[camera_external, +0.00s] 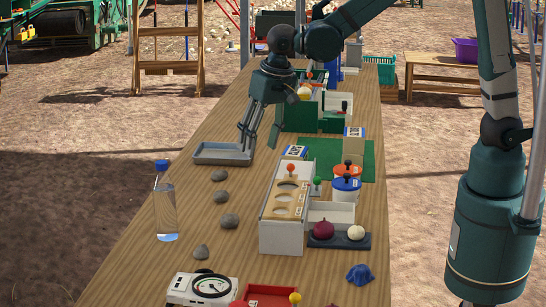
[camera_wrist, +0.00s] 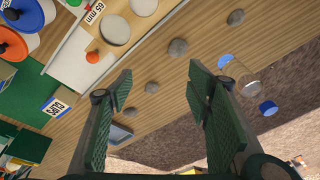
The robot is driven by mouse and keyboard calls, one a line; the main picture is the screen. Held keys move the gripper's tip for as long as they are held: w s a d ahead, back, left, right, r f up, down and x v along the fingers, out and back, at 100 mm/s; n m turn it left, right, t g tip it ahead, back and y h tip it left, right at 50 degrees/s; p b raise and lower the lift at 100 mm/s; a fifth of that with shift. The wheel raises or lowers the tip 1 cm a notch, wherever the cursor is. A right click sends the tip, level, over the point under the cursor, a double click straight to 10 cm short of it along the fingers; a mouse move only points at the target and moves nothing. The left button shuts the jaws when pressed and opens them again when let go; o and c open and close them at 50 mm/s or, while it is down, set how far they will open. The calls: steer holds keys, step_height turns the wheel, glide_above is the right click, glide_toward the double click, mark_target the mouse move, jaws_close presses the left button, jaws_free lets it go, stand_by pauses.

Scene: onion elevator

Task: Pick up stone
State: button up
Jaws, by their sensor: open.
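Several grey stones lie in a loose row on the wooden table, left of the white box with round holes. The wrist view also shows stones (camera_wrist: 177,47), one (camera_wrist: 152,87) appearing between my fingers and another (camera_wrist: 236,17) at the upper right. My gripper (camera_external: 259,137) is open and empty, above the table near the grey tray, beyond the far stone. Its spread fingers (camera_wrist: 160,82) show in the wrist view.
The grey tray (camera_external: 224,161) lies left of my gripper. A water bottle (camera_external: 165,208) stands at the table's left edge. The white box (camera_external: 283,237), lidded tubs (camera_external: 346,189) and a dial scale (camera_external: 202,289) take up other room. Bare wood surrounds the stones.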

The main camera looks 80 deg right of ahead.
mark_target(230, 215)
steer(key=w+a+f+m, duration=0.1)
steer(key=w+f, duration=0.1)
steer(key=f, duration=0.2)
steer(key=w+a+f+m+g, duration=0.1)
steer(key=w+f, duration=0.2)
steer(key=f, duration=0.2)
steer(key=w+a+f+m+b, duration=0.1)
steer(key=w+f, duration=0.2)
steer(key=f, duration=0.1)
steer(key=shift+a+f+h, duration=0.25)
steer(key=shift+f+h, duration=0.05)
steer(key=shift+f, duration=0.25)
steer(key=shift+w+d+f, duration=0.1)
steer(key=shift+f, duration=1.2)
steer(key=shift+w+d+f+b, duration=0.1)
steer(key=shift+d+f+b, duration=0.1)
steer(key=shift+f, duration=0.65)
steer(key=shift+w+d+f+b, duration=0.1)
steer(key=shift+f+b, duration=0.1)
steer(key=shift+f, duration=0.65)
steer(key=shift+d+f+b, duration=0.15)
steer(key=shift+f+b, duration=0.05)
steer(key=shift+f, duration=0.65)
steer(key=c, duration=1.1)
